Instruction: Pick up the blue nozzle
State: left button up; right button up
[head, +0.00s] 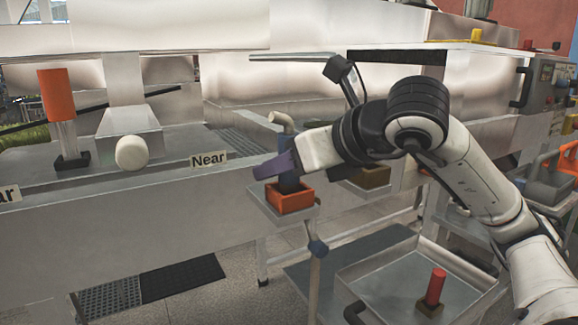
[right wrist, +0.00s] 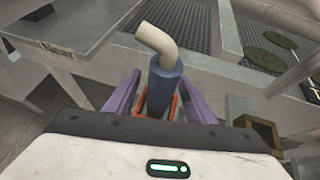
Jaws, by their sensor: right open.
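The blue nozzle (head: 289,181), with a bent beige tip (head: 282,121), stands upright in an orange-red square holder (head: 291,201) on a small grey shelf. In the right wrist view the blue nozzle (right wrist: 164,88) stands between the two purple fingers of my right gripper (right wrist: 161,95). The fingers are open, with a gap visible around the nozzle. In the head view my right gripper (head: 275,167) reaches in from the right and hides part of the nozzle. My left gripper is not in view.
A brown holder (head: 372,179) sits just right of the orange-red one, partly under my right arm. A metal tray (head: 385,272) with a red cylinder (head: 435,287) is at lower right. A long metal beam with a "Near" label (head: 208,159) runs behind the shelf.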

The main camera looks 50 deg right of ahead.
jog(key=shift+x, duration=1.45)
jog(key=shift+d, duration=0.1)
jog(key=c, duration=1.3)
